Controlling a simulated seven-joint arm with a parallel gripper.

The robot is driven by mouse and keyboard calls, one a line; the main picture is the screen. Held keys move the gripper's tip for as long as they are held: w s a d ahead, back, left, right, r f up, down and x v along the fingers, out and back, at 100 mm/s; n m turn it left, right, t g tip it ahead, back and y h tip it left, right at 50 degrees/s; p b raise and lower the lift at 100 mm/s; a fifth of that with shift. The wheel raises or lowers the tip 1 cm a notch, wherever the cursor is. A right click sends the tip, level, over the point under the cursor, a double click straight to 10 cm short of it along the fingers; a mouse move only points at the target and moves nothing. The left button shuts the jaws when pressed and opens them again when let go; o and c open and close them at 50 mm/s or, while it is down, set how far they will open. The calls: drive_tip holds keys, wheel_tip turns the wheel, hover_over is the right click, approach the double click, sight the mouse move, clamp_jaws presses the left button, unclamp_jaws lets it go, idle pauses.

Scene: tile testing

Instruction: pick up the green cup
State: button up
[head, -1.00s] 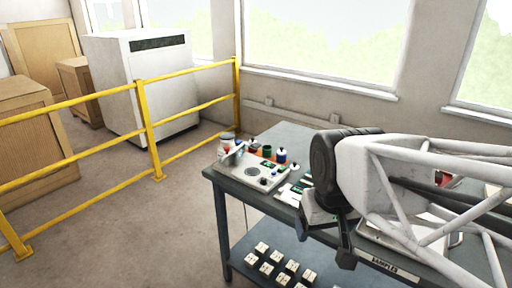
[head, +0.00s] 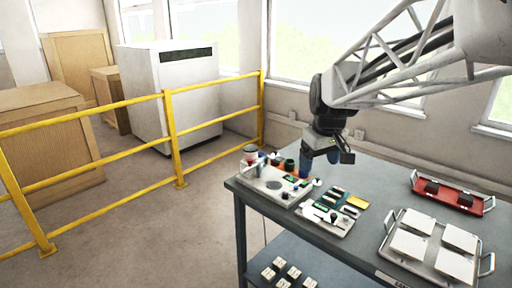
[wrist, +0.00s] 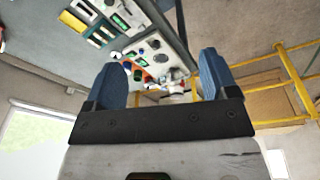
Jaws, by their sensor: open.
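The green cup (head: 289,165) is a small dark green cup standing upright near the back left of the table, among other small items. My gripper (head: 320,160) hangs above the table, just right of the cup in the head view, and nothing is between its fingers. In the wrist view, its two blue fingers (wrist: 161,80) are spread wide apart. My gripper is apart from the cup.
A grey instrument (head: 268,185) and a white-red container (head: 250,153) stand near the cup. A tray of coloured pieces (head: 327,219) lies in front. A red tray (head: 450,194) and a tray of white tiles (head: 385,244) are at right. A yellow railing (head: 172,130) stands left of the table.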

drive_tip(key=w+f+n, duration=0.1)
drive_tip(key=w+n, duration=0.1)
drive_tip(key=w, duration=1.1)
drive_tip(key=n+g, duration=0.1)
drive_tip(key=n, duration=0.6)
hover_over(289, 165)
drive_tip(key=w+d, duration=0.2)
wheel_tip(289, 165, down, 22)
drive_tip(key=shift+a+f+y, duration=0.2)
drive_tip(key=shift+y, duration=0.2)
drive_tip(key=shift+w+a+f, duration=0.1)
drive_tip(key=shift+a+f, duration=0.1)
drive_tip(key=shift+f, duration=1.1)
drive_tip(key=shift+a+f, duration=0.15)
drive_tip(key=shift+f, duration=1.15)
drive_tip(key=shift+a+f, duration=0.15)
drive_tip(key=shift+f, duration=1.15)
